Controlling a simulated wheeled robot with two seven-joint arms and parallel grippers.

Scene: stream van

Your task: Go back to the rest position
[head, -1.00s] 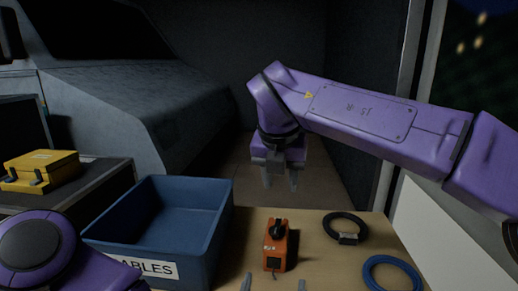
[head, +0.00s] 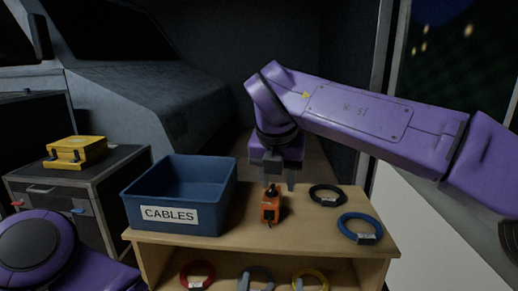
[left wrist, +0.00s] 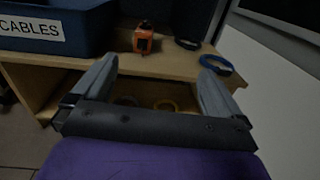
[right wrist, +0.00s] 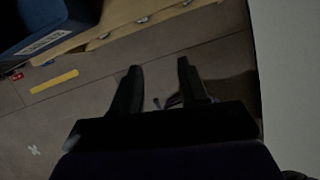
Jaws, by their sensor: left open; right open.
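My right gripper (head: 279,186) is open and empty in the head view, fingers pointing down. It overlaps the orange device in the picture, but the right wrist view shows floor beyond its fingers (right wrist: 158,66), so it is apart from the table. My left gripper is open and empty in the left wrist view (left wrist: 158,62), facing the wooden table. In the head view only part of my left arm (head: 45,255) shows at the lower left; its fingers are not visible there.
The wooden table (head: 230,240) carries a blue CABLES bin (head: 215,215), an orange device (head: 270,208), a black cable (head: 327,203) and a blue cable (head: 345,232). Red (head: 190,283), grey and yellow cables lie on its lower shelf. A yellow case (head: 85,150) sits on a cabinet at left.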

